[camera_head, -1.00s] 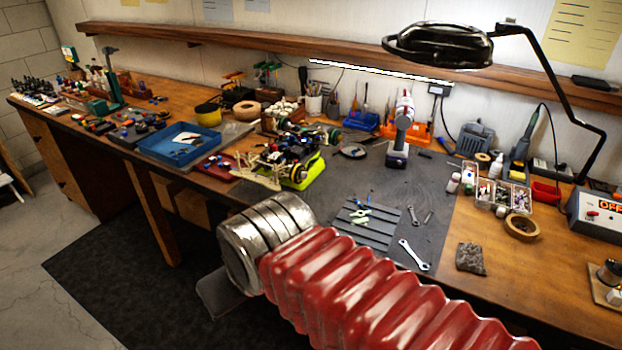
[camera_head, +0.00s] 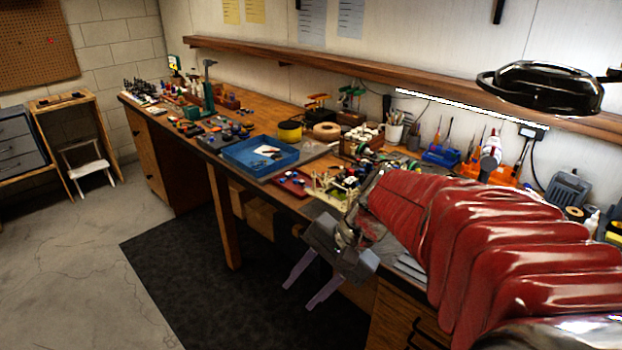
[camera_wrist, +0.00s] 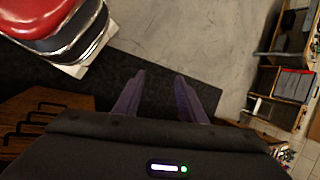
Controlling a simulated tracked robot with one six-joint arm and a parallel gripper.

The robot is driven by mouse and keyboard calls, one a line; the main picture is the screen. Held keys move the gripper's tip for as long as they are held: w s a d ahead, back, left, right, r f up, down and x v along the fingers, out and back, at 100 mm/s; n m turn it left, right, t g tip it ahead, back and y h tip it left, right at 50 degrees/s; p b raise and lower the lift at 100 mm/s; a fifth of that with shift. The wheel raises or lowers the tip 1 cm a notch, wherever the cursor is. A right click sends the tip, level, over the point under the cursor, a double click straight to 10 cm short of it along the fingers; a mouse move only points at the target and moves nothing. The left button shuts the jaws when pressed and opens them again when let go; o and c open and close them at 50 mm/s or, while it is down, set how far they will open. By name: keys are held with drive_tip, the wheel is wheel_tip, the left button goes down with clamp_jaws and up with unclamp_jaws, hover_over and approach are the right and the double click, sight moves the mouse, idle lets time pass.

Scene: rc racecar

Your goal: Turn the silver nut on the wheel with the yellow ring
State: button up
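The racecar (camera_head: 372,163) is on the workbench in the head view, partly hidden behind my red arm. Only some small parts of it show. I cannot make out the wheel with the yellow ring or its silver nut in either current view. My gripper (camera_head: 299,297) hangs in front of the bench's front edge, over the dark mat and apart from the car. Its two purple fingers are spread with nothing between them. The wrist view also shows my open, empty gripper (camera_wrist: 160,75), pointing over the floor.
A blue tray (camera_head: 255,168) and a small red tray (camera_head: 292,183) lie on the bench left of the car. A black lamp head (camera_head: 545,88) hangs at the upper right. The dark mat (camera_head: 200,275) and floor before the bench are clear. Drawers (camera_wrist: 45,125) show in the wrist view.

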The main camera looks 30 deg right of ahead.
drive_tip(key=w+d+f+m+t+y, duration=0.1)
drive_tip(key=w+d+m+t+y, duration=0.45)
drive_tip(key=d+m, duration=0.8)
drive_tip(key=d+f+m+t+h, duration=0.1)
drive_tip(key=d+m+t, duration=0.1)
drive_tip(key=d, duration=0.6)
drive_tip(key=d+f+m+t+h, duration=0.1)
drive_tip(key=d+m+t+h, duration=0.1)
drive_tip(key=d, duration=0.6)
drive_tip(key=s+d+f+m+t+h, duration=0.1)
drive_tip(key=d+m+t+h, duration=0.1)
drive_tip(key=d, duration=0.6)
drive_tip(key=shift+d+f+m+t, duration=0.2)
drive_tip(key=shift+m+t, duration=0.2)
drive_tip(key=shift+t, duration=0.3)
drive_tip(key=shift+d+f+m+t, duration=0.1)
drive_tip(key=shift+f+m+t, duration=0.2)
drive_tip(key=shift+t, duration=0.35)
drive_tip(key=shift+r, duration=0.15)
drive_tip(key=shift+w, duration=0.1)
drive_tip(key=x, duration=1.3)
drive_tip(key=shift+w+a, duration=0.15)
drive_tip(key=shift+w, duration=0.2)
drive_tip(key=shift+c, duration=0.6)
